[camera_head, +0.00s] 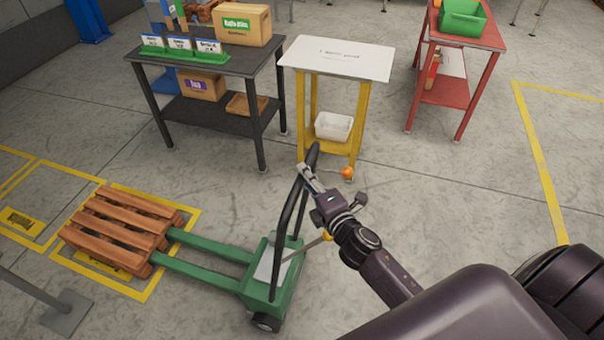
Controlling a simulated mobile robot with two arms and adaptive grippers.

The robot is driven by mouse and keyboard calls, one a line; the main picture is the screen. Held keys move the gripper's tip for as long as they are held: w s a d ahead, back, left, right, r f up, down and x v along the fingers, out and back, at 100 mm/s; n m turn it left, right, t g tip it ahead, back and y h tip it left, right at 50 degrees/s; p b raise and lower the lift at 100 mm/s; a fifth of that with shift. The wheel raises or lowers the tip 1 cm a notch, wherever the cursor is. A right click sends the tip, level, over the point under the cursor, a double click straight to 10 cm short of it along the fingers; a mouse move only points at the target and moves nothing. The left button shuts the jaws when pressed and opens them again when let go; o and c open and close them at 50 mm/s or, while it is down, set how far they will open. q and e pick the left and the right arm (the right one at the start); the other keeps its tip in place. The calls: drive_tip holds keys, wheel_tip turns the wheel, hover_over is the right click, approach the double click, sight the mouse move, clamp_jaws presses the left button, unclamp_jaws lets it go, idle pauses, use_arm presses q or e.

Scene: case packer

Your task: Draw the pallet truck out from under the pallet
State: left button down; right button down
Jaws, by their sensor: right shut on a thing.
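The green pallet truck (270,282) stands in the lower middle of the head view, with its black handle (286,222) tilted up and to the right. Its two green forks (205,268) run left to the brown wooden pallet (118,226). The fork tips are hidden at the pallet's right side, so I cannot tell how far under they reach. The pallet sits flat and empty on a yellow-marked floor bay. My right gripper (311,180) is shut on the upper part of the handle. My left gripper is not in view.
A black table (236,62) with boxes, a yellow stand (358,100) with a white top, and a red table (470,38) stand behind. An orange ball-like thing (347,172) is near the yellow stand. A grey post base (66,315) is lower left. The floor at right is clear.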

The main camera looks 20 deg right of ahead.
drive_tip(key=shift+w+a+f, duration=0.1)
drive_tip(key=shift+w+a, duration=0.35)
drive_tip(key=shift+w, duration=0.1)
drive_tip(key=c, duration=2.1)
unclamp_jaws()
drive_tip(key=o, duration=0.3)
drive_tip(key=shift+d, duration=0.2)
drive_tip(key=shift+o, duration=0.2)
drive_tip(key=shift+s, duration=0.1)
drive_tip(key=s+r, duration=0.1)
drive_tip(key=s, duration=1.1)
drive_tip(key=shift+d+r, duration=0.2)
drive_tip(key=shift+r, duration=0.1)
